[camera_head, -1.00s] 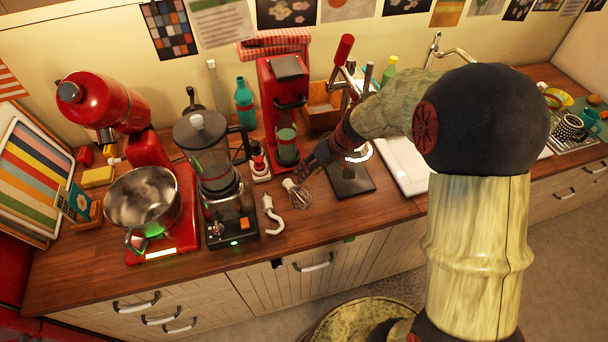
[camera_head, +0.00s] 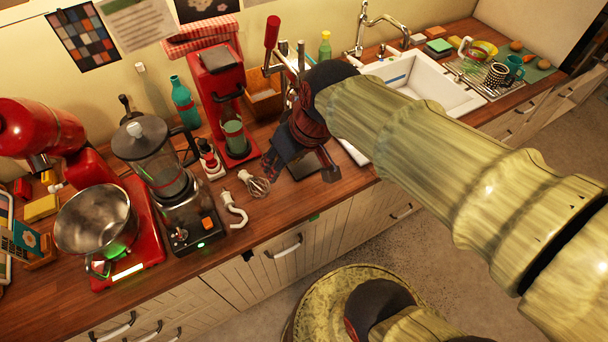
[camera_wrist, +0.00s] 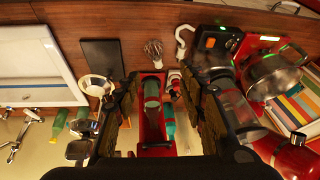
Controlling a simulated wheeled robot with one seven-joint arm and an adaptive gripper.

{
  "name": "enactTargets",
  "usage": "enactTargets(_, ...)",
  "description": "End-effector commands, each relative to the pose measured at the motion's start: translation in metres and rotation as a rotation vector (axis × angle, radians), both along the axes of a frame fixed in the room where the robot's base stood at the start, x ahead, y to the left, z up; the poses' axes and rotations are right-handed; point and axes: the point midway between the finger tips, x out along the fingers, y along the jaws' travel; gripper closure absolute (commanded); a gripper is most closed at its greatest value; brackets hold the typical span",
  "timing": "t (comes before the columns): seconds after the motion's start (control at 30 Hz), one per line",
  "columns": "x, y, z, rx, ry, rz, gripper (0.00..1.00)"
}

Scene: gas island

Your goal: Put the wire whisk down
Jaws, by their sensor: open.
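The wire whisk (camera_head: 257,186) lies on the wooden counter in front of the red coffee machine, beside a white hook-shaped attachment (camera_head: 235,211). In the wrist view the whisk (camera_wrist: 153,49) shows beyond the gap between my fingers, touching neither. My gripper (camera_head: 300,168) is to the right of the whisk in the head view, close above the counter by a dark flat plate (camera_head: 303,166). In the wrist view my gripper (camera_wrist: 161,90) has its fingers wide apart with nothing held between them.
The coffee machine (camera_head: 215,75) and a teal bottle (camera_head: 184,101) are behind. A white sink (camera_head: 425,80) is at right.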

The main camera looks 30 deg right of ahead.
Motion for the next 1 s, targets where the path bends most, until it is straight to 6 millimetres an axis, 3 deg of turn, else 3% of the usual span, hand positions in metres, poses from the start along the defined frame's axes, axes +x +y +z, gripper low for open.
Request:
enactTargets(0.03, -0.020, 0.000, 0.008, -0.020, -0.026, -0.021, 0.59)
enactTargets(0.1, -0.040, -0.004, 0.014, -0.041, -0.050, -0.056, 0.59)
enactTargets(0.3, -0.068, -0.012, 0.019, -0.069, -0.090, -0.119, 0.59)
enactTargets(0.7, -0.070, -0.013, 0.015, -0.071, -0.091, -0.126, 0.59)
enactTargets(0.87, -0.070, -0.013, -0.008, -0.071, -0.091, -0.126, 0.59)
enactTargets(1.0, -0.070, -0.013, -0.037, -0.071, -0.091, -0.126, 0.59)
